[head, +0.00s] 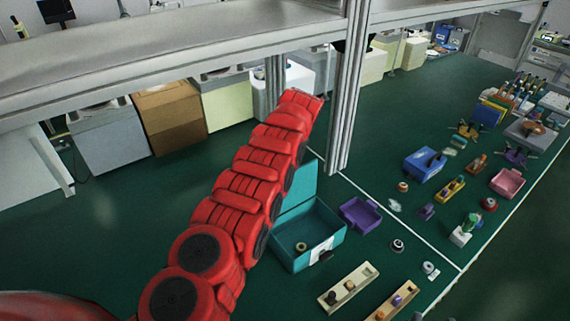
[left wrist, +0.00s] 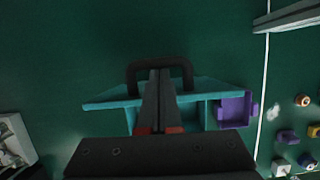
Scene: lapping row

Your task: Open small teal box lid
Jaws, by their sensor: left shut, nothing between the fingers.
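The teal box (head: 335,234) stands on the green surface in the head view, its inside showing with a small ring (head: 301,246) in it. Its lid (head: 300,184) stands raised at the back edge, partly hidden by my red left arm. A dark latch or handle is at the box's front. My left gripper (left wrist: 160,74) is shut and empty in the left wrist view, over teal parts of the box (left wrist: 203,112). A dark arch (left wrist: 160,62) surrounds its fingertips; I cannot tell what it belongs to. The head view does not show my left fingertips. My right gripper is not in view.
A purple tray (head: 360,214) sits close to the box's right. Wooden holders (head: 348,287) lie in front. A metal post (head: 347,110) rises behind, under a grey shelf (head: 180,50). A blue box (head: 424,164) and several small parts lie to the right.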

